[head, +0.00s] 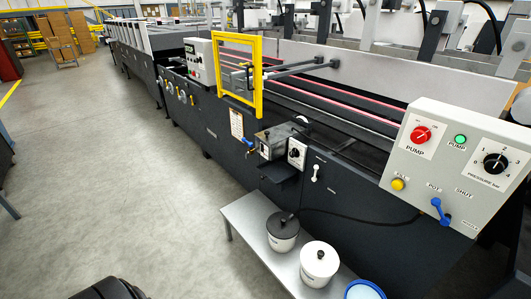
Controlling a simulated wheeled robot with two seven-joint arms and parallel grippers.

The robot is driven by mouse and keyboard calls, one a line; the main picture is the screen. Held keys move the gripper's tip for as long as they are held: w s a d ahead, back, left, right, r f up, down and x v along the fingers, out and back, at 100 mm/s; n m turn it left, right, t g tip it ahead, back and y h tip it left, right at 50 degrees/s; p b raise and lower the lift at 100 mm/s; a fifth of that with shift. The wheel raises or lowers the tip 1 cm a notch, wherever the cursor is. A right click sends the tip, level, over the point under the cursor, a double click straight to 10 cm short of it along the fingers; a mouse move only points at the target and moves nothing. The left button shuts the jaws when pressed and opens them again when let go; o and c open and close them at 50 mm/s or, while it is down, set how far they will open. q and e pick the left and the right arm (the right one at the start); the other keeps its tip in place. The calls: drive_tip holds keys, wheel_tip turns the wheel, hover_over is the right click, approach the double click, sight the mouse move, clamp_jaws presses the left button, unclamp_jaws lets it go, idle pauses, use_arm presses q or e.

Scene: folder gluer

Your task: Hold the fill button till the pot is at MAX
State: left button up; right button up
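The yellow fill button (398,184) sits on the lower left of the grey control panel (452,190) at the right. The label above it is small and partly unclear. A blue lever (440,211) is to its right, below the words POT and SHUT. A red PUMP knob (421,134), a green PUMP lamp (460,140) and a black pressure dial (495,162) are above. A pot with a dark lid (283,226) and a white pot (320,262) stand on a low bench. I cannot make out a MAX mark or level. Neither gripper is in view.
The grey bench (240,217) stands before the dark machine, with a blue-rimmed container (365,290) at its right. A yellow guard frame (239,75) rises from the machine. Open floor (110,180) lies to the left. A black cable crosses the machine's front.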

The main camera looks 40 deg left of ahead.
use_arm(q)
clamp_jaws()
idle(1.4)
